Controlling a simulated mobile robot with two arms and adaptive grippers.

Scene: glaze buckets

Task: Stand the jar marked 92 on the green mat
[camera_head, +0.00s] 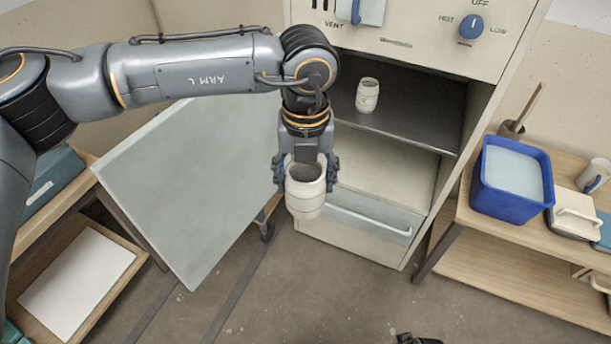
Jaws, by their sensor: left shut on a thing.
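My left gripper (305,182) is shut on a pale, open-topped jar (306,203). It holds the jar upright in the air in front of the open cabinet, with a finger on each side. I cannot read a number on this jar. A second pale jar (367,95) stands upright on the dark upper shelf inside the cabinet; its marking is too small to read. I cannot make out a green mat. A small dark piece at the bottom edge may be the tip of my right gripper, but too little of it shows to tell its state.
The cabinet (436,60) stands open, its pale door (190,190) swung out to the left. On the right, a wooden bench (470,218) carries a blue tub (512,205), a mug (594,174) and lidded containers. A white sheet (78,282) lies on a low left shelf. Open floor lies below.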

